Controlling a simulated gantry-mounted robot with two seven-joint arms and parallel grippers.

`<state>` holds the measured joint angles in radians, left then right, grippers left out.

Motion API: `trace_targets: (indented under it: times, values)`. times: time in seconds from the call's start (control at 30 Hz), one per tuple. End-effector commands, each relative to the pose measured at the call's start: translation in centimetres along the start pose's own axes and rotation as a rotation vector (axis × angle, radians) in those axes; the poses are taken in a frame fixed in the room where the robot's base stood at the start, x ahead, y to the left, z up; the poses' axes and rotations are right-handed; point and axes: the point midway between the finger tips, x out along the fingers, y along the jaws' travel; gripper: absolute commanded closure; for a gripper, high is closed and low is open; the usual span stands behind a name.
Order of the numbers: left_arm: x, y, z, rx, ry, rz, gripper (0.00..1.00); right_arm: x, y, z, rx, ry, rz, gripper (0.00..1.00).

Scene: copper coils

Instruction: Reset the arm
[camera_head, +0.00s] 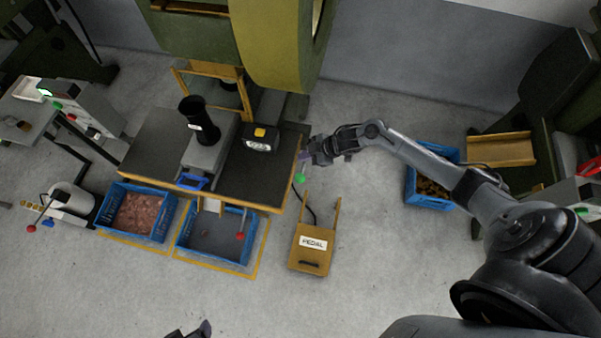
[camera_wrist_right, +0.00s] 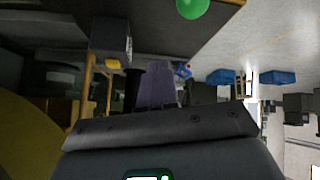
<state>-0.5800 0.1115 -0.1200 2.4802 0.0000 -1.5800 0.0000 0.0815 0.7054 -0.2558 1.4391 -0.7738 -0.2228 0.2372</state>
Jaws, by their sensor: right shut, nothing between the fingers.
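My right arm reaches in from the right in the head view. Its gripper (camera_head: 307,158) is at the right edge of the dark-topped workbench (camera_head: 154,140), near a green ball knob (camera_head: 300,178). In the right wrist view the purple fingers (camera_wrist_right: 155,86) are together with nothing between them, and the green knob (camera_wrist_right: 192,8) shows at the top.
A black cup-like part (camera_head: 197,115) and a display box (camera_head: 262,137) stand on the bench. Below it are a blue crate of copper pieces (camera_head: 162,237) and another blue crate (camera_head: 186,249). A pedal (camera_head: 311,258) is on the floor; another blue crate (camera_head: 451,153) is at right.

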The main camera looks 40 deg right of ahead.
Motion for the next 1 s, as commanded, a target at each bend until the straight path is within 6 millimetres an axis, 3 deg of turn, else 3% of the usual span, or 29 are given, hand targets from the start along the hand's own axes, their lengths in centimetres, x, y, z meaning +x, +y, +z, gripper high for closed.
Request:
trace_targets:
  times: [0.33,0.47,0.57,0.7,0.77,0.9,1.0]
  values:
    - [0.0,-0.2,0.1,0.007,-0.001,-0.005,0.27,0.0,-0.1,0.1,0.001,-0.001,-0.001,1.00]
    - [0.0,-0.3,0.1,0.011,-0.002,-0.009,0.27,0.2,-1.3,1.1,0.011,-0.013,-0.017,1.00]
    - [0.0,-0.3,0.1,0.013,-0.002,-0.010,0.27,1.0,-4.0,2.4,0.039,-0.021,-0.052,1.00]
    - [0.0,-0.3,0.1,0.013,-0.002,-0.010,0.27,2.5,-10.4,3.0,0.096,0.001,-0.123,1.00]
    - [0.0,-0.3,0.1,0.012,-0.002,-0.010,0.27,3.0,-13.8,1.9,0.123,0.035,-0.147,1.00]
    - [0.0,-0.2,0.1,0.009,-0.001,-0.007,0.27,2.9,-21.0,-2.6,0.212,0.084,-0.114,1.00]
    - [0.0,-0.1,0.0,0.006,0.000,-0.004,0.27,0.9,-22.7,-5.7,0.290,0.052,-0.014,1.00]
